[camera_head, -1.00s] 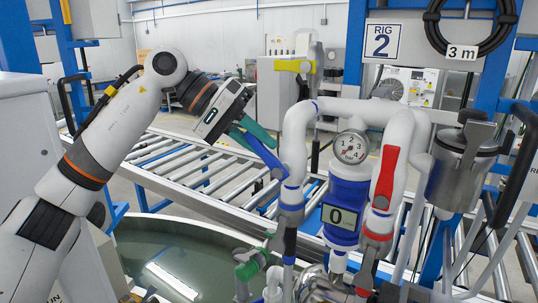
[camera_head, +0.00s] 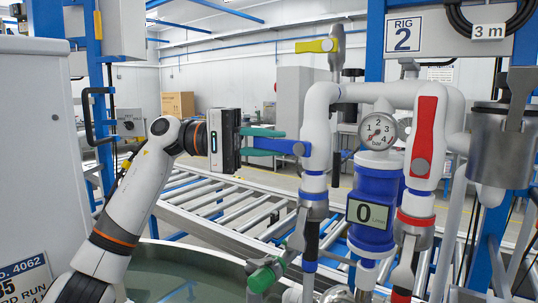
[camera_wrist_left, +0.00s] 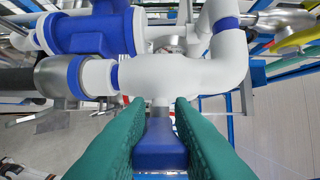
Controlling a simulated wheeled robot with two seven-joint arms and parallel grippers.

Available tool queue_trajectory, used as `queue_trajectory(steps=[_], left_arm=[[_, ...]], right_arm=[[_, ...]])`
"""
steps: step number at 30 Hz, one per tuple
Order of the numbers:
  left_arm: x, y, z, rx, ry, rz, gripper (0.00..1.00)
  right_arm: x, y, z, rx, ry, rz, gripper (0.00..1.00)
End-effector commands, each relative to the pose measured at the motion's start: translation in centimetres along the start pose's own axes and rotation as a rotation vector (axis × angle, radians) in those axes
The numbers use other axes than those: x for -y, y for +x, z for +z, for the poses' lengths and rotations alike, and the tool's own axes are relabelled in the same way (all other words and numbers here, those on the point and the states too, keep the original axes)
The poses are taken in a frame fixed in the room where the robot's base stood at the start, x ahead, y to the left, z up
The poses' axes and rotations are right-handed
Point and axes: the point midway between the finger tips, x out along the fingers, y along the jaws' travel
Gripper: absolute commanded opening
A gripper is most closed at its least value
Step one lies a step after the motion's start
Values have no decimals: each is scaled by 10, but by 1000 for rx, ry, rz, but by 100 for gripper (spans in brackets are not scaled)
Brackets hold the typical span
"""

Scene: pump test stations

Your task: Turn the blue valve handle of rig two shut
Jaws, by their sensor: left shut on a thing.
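The blue valve handle (camera_head: 285,146) of rig two sticks out to the left from a white vertical pipe (camera_head: 316,130) and lies about level, crosswise to that pipe. My left gripper (camera_head: 262,142) comes from the left and is shut on the handle with its green fingers. In the left wrist view the blue handle (camera_wrist_left: 161,146) sits between the two green fingers, below a white pipe (camera_wrist_left: 175,75). The sign "RIG 2" (camera_head: 403,34) hangs above. My right gripper is not in view.
A red handle (camera_head: 423,135) stands upright at the right. A yellow handle (camera_head: 315,46) is above and a green handle (camera_head: 264,276) below. A pressure gauge (camera_head: 378,131) and a blue meter showing 0 (camera_head: 372,213) are between the pipes. A roller conveyor (camera_head: 225,205) runs behind.

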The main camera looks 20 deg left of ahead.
Motion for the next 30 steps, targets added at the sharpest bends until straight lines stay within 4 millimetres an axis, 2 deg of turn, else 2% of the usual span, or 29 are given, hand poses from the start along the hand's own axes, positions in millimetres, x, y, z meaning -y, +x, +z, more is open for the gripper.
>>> queue_trajectory(steps=[4, 18, 19, 22, 30], left_arm=[[-4, 0, 0, 1, -11, -25, 0], [-3, 0, 0, 1, -16, -33, 0], [-3, 0, 0, 1, -16, -33, 26], [-3, 0, 0, 1, -16, -33, 42], [-2, 0, 0, 0, -14, -33, 43]], right_arm=[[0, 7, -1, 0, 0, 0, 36], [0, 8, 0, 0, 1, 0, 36], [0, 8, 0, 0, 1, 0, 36], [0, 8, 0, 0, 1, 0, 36], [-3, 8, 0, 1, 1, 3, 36]])
